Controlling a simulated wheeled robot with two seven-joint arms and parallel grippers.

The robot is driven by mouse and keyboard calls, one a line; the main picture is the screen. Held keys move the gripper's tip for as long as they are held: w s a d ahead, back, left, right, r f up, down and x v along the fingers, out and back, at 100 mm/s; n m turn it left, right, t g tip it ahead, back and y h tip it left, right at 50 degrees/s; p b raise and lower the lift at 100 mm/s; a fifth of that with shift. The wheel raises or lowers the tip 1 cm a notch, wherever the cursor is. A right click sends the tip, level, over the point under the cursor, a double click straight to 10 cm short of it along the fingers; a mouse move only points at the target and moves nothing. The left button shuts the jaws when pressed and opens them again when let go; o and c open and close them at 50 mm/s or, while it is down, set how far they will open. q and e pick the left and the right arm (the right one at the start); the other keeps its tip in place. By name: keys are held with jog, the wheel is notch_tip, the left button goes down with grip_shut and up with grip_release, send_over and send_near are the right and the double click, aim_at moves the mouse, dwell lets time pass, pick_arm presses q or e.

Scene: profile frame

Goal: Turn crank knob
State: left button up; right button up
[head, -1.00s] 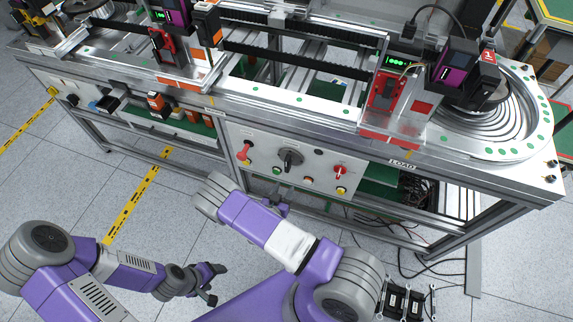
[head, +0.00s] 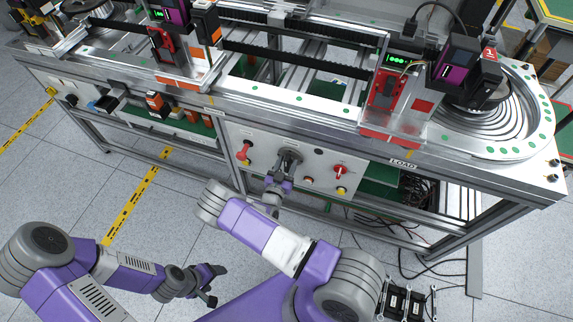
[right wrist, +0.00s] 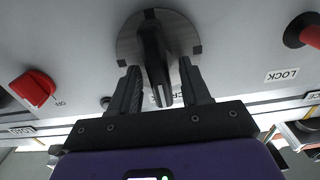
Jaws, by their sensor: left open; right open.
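The crank knob (right wrist: 153,50) is a black bar handle on a round grey disc, set in the front panel (head: 263,138) of the machine. In the right wrist view my right gripper (right wrist: 160,75) is open, with one finger on each side of the black bar. Gaps show between bar and fingers. In the head view my right gripper (head: 287,163) is at the panel and mostly covers the knob (head: 290,153). My left gripper (head: 213,283) is open and empty, low over the floor, away from the machine.
A red handle (head: 243,152) sits left of the knob, and a red switch (head: 340,171) to its right, with small buttons below. The red switch also shows in the right wrist view (right wrist: 33,87). A metal frame bar runs under the panel. Open floor lies in front.

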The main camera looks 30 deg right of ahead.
grip_shut()
